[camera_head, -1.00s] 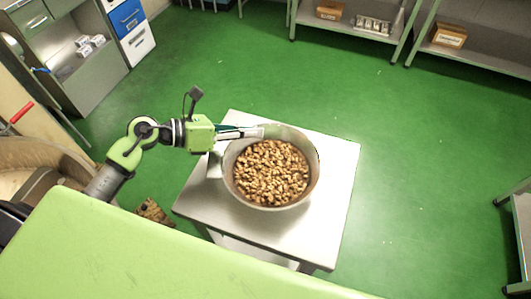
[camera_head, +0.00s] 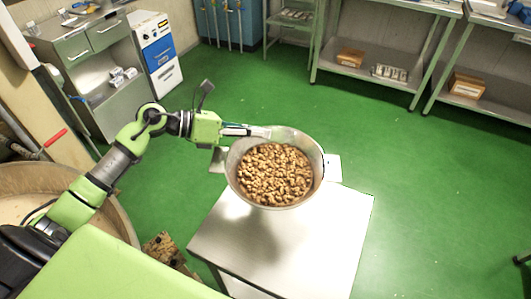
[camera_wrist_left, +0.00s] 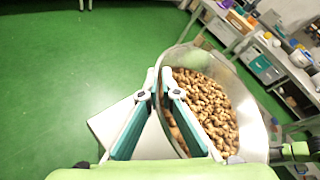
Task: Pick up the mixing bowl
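The mixing bowl (camera_head: 300,143) is a wide metal bowl filled with brown nuts (camera_head: 273,176). It hangs in the air above the light metal table (camera_head: 255,255), with its shadow on the top. My left gripper (camera_head: 262,132) reaches in from the left at the bowl's upper left rim. In the left wrist view its two fingers (camera_wrist_left: 158,80) are close together at the rim of the bowl (camera_wrist_left: 248,128), shut on it. The exact contact at the tips is partly hidden. My right gripper does not show in the head view.
A large round vessel (camera_head: 112,215) stands at the lower left by my left arm. Shelves with boxes (camera_head: 349,57) and a cabinet (camera_head: 158,50) line the back. The green floor right of the table is free.

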